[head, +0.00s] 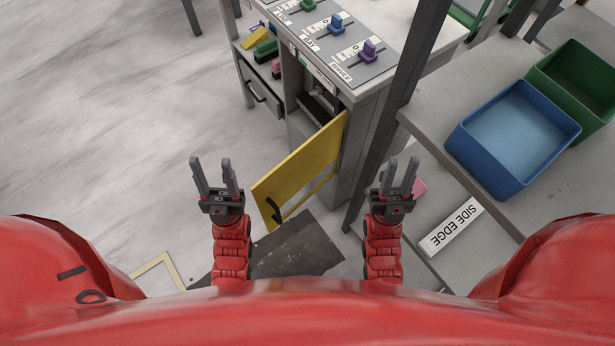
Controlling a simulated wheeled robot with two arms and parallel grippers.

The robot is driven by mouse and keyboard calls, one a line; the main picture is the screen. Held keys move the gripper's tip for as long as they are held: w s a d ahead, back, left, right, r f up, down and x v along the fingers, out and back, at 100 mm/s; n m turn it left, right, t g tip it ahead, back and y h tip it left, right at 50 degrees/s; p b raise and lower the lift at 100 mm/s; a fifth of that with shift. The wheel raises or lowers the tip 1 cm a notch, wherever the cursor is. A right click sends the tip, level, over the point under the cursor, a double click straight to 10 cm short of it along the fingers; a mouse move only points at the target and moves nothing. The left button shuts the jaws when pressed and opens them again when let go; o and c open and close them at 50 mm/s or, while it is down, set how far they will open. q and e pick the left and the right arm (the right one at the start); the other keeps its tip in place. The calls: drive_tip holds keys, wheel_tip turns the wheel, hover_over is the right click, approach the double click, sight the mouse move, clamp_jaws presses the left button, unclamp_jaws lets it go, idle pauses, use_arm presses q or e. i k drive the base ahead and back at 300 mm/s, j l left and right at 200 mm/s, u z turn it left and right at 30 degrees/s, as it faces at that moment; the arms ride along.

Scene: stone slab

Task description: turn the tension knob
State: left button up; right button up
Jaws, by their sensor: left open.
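A grey control panel (372,68) lies on top of the cabinet at the top centre. It carries a purple knob (368,50), a blue knob (336,24) and another knob (307,4) cut by the top edge. Labels reading "BAY" and "SERVICE" are beside them; I cannot tell which knob is the tension knob. My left gripper (212,164) is open and empty, left of the yellow door. My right gripper (400,165) is open and empty, right of that door. Both are apart from the knobs, which are higher in the picture.
The cabinet's yellow door (300,168) stands open between my grippers. A dark post (402,75) rises right of the panel. A blue bin (513,135) and a green bin (580,80) stand on the right table (470,180). The floor at left is clear.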

sight(319, 90)
drive_tip(key=k+j+u, duration=0.2)
drive_tip(key=j, duration=0.5)
drive_tip(key=j+u, duration=0.2)
drive_tip(key=j, duration=0.45)
